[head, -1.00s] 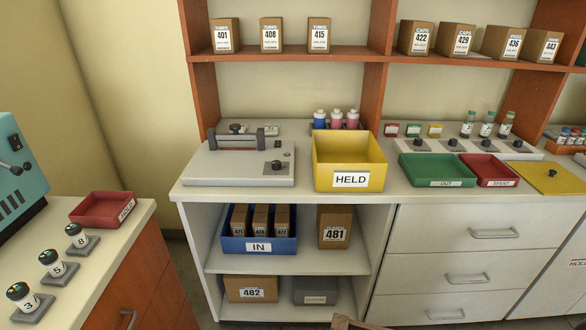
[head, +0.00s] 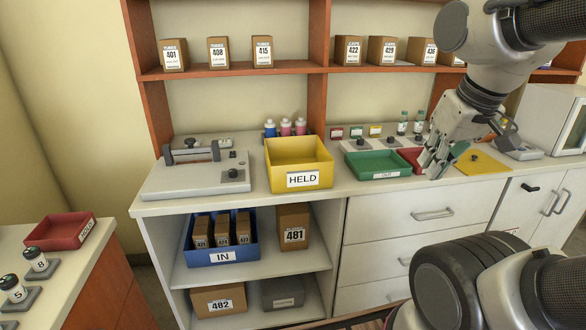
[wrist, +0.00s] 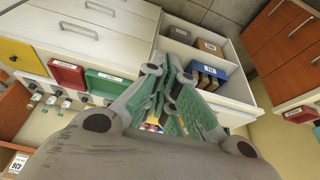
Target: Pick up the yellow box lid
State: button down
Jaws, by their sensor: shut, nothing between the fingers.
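The yellow box lid (head: 484,165) is a flat yellow plate with a small dark knob (head: 474,156), lying on the counter to the right of the red tray. It also shows at the left edge of the wrist view (wrist: 20,62). The yellow box (head: 299,174) marked HELD stands open on the counter, left of the green tray. My gripper (head: 433,168) has grey links and green finger pads. It is shut and empty, in front of the red tray and left of the lid, apart from the lid. It hides part of the red tray.
A green tray (head: 378,170) and a partly hidden red tray (head: 408,156) lie between the box and the lid. Small vials (head: 402,122) stand behind. A grey device (head: 195,180) is at the left. A white appliance (head: 552,112) stands right of the lid.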

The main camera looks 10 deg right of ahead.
aim_at(474, 162)
jog(key=i+l+z, duration=0.4)
jog(key=i+l, duration=0.15)
jog(key=i+l+z, duration=0.45)
jog(key=i+l, duration=0.15)
jog(key=i, duration=0.05)
